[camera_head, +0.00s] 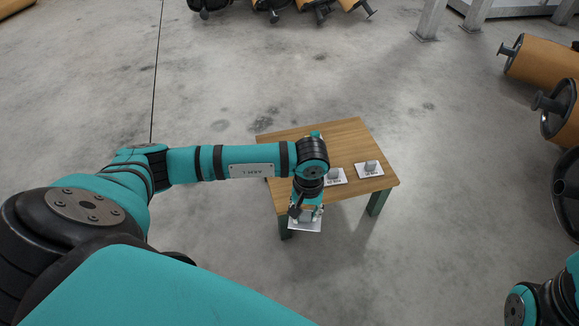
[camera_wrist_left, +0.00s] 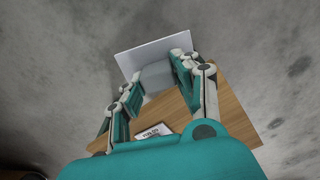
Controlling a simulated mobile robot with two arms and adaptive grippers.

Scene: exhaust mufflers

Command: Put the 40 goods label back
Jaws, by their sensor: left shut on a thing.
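My left gripper (camera_head: 306,208) is shut on the grey block of a white label plate (camera_head: 304,225), in front of the table's near edge in the head view. In the left wrist view the grey block (camera_wrist_left: 156,76) sits between the fingers (camera_wrist_left: 155,85), with the white plate (camera_wrist_left: 150,50) beyond it against the floor. The held plate's print cannot be read. Two similar labels lie on the wooden table (camera_head: 315,134): one near the middle (camera_head: 338,179), partly behind the wrist, and one at the right (camera_head: 369,171). Their print is too small to read surely. My right gripper is out of view.
Orange mufflers (camera_head: 540,60) lie along the right side, with more at the top edge. Grey metal legs (camera_head: 430,20) stand at the top right. The table's far part is bare, and open concrete floor surrounds the table.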

